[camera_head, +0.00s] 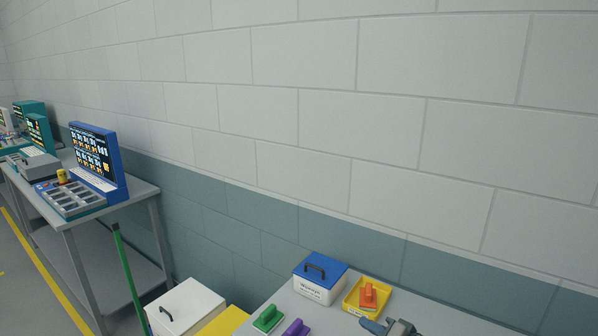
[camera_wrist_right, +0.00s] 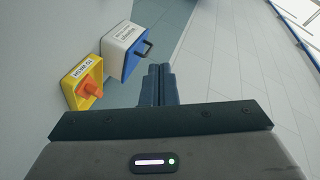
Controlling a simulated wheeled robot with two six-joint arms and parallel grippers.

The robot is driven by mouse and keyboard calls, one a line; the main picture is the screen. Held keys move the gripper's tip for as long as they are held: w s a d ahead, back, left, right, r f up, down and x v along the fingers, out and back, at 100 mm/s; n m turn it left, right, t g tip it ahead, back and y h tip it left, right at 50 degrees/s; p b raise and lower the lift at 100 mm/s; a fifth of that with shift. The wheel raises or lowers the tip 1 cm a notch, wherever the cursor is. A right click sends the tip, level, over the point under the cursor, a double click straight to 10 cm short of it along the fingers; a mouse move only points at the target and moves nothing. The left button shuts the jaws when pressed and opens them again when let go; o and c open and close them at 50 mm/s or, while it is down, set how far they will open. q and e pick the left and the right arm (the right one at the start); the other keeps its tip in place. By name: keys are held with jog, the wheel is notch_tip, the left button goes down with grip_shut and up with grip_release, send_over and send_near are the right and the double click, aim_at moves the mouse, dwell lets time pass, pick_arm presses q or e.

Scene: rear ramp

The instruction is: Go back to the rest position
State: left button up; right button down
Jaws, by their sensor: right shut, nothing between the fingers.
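My right gripper (camera_head: 368,325) shows at the bottom edge of the head view, over the near table, its fingers pointing left. In the right wrist view its two dark blue fingers (camera_wrist_right: 159,70) lie side by side, shut with nothing between them. Near it on the table stand a white box with a blue lid and dark handle (camera_head: 320,277) and a yellow tray (camera_head: 352,304) with an orange handled block (camera_head: 369,297). Both also show left of the fingers in the wrist view, as the box (camera_wrist_right: 120,48) and the tray (camera_wrist_right: 72,92). My left gripper is out of view.
A green block (camera_head: 268,319) and a purple block (camera_head: 296,328) lie on the near table (camera_head: 335,322). Left of it are a white handled box (camera_head: 186,305) and a green pole (camera_head: 125,270). A bench (camera_head: 140,192) with a blue display panel (camera_head: 97,160) stands farther left. A wall runs behind.

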jog(key=s+d+f+n+g+h, duration=0.1)
jog(key=s+f+n+g+h, duration=0.1)
jog(key=s+f, duration=0.45)
jog(key=s+d+f+n+g+h, duration=0.15)
jog(key=s+f, duration=0.25)
jog(key=s, duration=0.6)
jog(key=s+d+n+g+h, duration=0.1)
jog(key=s+d+g+h, duration=0.2)
jog(key=s, duration=0.7)
jog(key=s+d+n+g+h, duration=0.15)
jog(key=s+d+h, duration=0.3)
jog(key=s, duration=0.55)
notch_tip(320, 180, down, 36)
jog(key=d+g+b, duration=0.2)
jog(key=d+b, duration=0.1)
jog(key=b, duration=0.3)
pick_arm(q)
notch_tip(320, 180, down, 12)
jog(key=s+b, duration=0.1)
jog(key=b, duration=0.5)
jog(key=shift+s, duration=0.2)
pick_arm(e)
jog(key=s+f, duration=0.9)
jog(key=f, duration=0.4)
jog(key=s+d+f+g, duration=0.1)
jog(key=s+f, duration=0.9)
jog(key=f, duration=0.3)
jog(key=shift+s+d+m+y, duration=0.15)
jog(key=shift+m+y, duration=0.25)
jog(key=shift+f, duration=0.15)
